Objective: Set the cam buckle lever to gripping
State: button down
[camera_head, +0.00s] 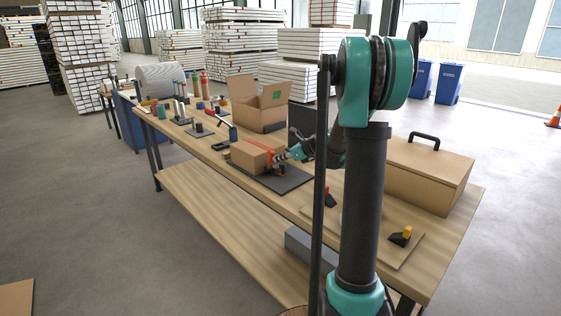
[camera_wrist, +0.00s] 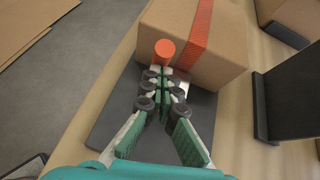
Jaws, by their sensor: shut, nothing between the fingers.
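A cardboard box (camera_head: 250,157) with an orange strap (camera_head: 270,149) over it sits on a dark base plate (camera_head: 291,182) on the workbench. In the wrist view the box (camera_wrist: 224,58) and its strap (camera_wrist: 200,30) are at the upper right. An orange-red round knob (camera_wrist: 165,48), seemingly the end of the cam buckle lever, stands just beyond my fingertips beside the box. My gripper (camera_wrist: 162,78) is shut and empty, its tips close to the knob; contact cannot be told. A bit of pale metal (camera_wrist: 184,86) shows beside the fingers. The rest of the buckle is hidden; the lever's position cannot be told.
An open carton (camera_head: 262,112) stands behind the box, and a closed cardboard case (camera_head: 425,178) with a black handle is at the right end. Several tools and fixtures crowd the bench's far left. In the wrist view a dark upright panel (camera_wrist: 290,95) stands to the right.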

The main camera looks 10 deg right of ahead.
jog(key=w+g+h, duration=0.1)
jog(key=w+a+r+g+h, duration=0.1)
jog(key=g, duration=0.1)
jog(key=w+a+r+g+h, duration=0.1)
jog(key=g, duration=0.1)
jog(key=shift+w+a+h, duration=0.25)
jog(key=shift+w+h, duration=0.15)
jog(key=shift+w+a, duration=0.1)
jog(key=shift+w, duration=0.05)
jog(key=shift+w+a+m, duration=0.2)
jog(key=shift+w+m, duration=0.1)
jog(key=shift+w+a+r, duration=0.1)
jog(key=d+v, duration=0.1)
jog(key=v, duration=1.2)
jog(key=shift+s+f, duration=0.3)
jog(key=shift+s, duration=0.1)
jog(key=shift+s, duration=0.1)
